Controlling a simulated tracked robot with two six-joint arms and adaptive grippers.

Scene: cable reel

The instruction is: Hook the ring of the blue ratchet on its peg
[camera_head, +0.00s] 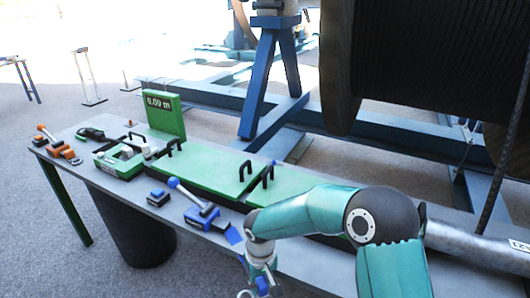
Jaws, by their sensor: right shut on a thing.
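The blue ratchet (203,216) lies on the near part of the grey bench, its grey lever with a blue knob tilted up to the left. A short blue strap (233,235) runs from it toward my right gripper (259,284). My right gripper is low in the view, past the strap, and partly cut off by the lower edge. It is shut on a small blue piece, which seems to be the ratchet's ring end; its shape is mostly hidden. I cannot make out the peg. My left gripper is not in view.
The grey bench (170,212) bears green covers (222,168) with black handles, a green display (165,115) reading 0.09 m, an orange ratchet (58,147) and a small blue block (158,197). A large dark cable reel (430,50) and blue stand (262,75) are behind.

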